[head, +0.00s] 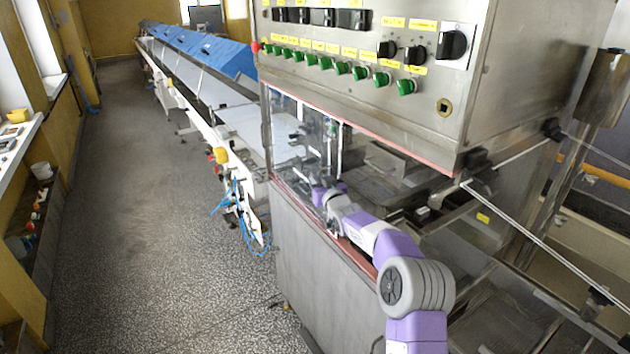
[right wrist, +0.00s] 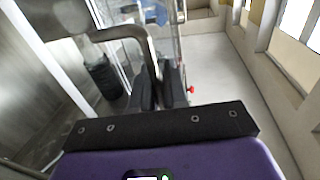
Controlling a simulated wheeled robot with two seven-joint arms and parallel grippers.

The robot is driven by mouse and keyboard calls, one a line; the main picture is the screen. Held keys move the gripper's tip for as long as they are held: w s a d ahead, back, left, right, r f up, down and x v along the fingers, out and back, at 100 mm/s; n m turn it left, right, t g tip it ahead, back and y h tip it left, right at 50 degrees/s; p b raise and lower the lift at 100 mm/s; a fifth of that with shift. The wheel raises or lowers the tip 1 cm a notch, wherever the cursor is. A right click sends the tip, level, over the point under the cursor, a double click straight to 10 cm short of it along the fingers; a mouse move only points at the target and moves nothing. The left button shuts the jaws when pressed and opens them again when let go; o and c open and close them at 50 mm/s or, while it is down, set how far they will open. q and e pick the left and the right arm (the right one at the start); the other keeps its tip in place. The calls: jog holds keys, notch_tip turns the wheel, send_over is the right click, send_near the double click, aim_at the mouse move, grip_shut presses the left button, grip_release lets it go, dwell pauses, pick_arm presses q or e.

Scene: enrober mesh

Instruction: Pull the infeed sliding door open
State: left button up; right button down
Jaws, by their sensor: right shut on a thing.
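The infeed sliding door looks like a clear panel (head: 284,135) with pale upright edges, below the control box in the head view. It stands at the left part of the machine's front opening; to its right the inside shows, and I cannot tell how far the door is open. My right gripper (head: 322,194) is at the door's lower right part. In the right wrist view my right gripper (right wrist: 162,88) has its dark fingers shut on a bent grey metal handle (right wrist: 122,33). The gripped part is hidden between the fingers. My left gripper is not in view.
The steel control box (head: 360,70) with green knobs overhangs the opening. The steel cabinet (head: 320,275) stands below it. A long conveyor (head: 215,92) with blue covers runs to the back left. The speckled floor (head: 150,220) left of the machine is clear.

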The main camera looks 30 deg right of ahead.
jog(key=shift+r, duration=0.2)
jog(key=c, duration=1.5)
grip_release()
jog(key=shift+w+f, duration=0.1)
jog(key=shift+w, duration=0.05)
jog(key=shift+s+a+f+b, duration=0.1)
jog(key=shift+s+a+b, duration=0.1)
jog(key=shift+s, duration=1)
jog(key=shift+s+a+r+b, duration=0.1)
jog(key=shift+s+b, duration=0.1)
jog(key=shift+s, duration=1.05)
jog(key=shift+s+a+f+b, duration=0.1)
jog(key=shift+s+b, duration=0.1)
jog(key=shift+s, duration=1)
jog(key=shift+f, duration=0.1)
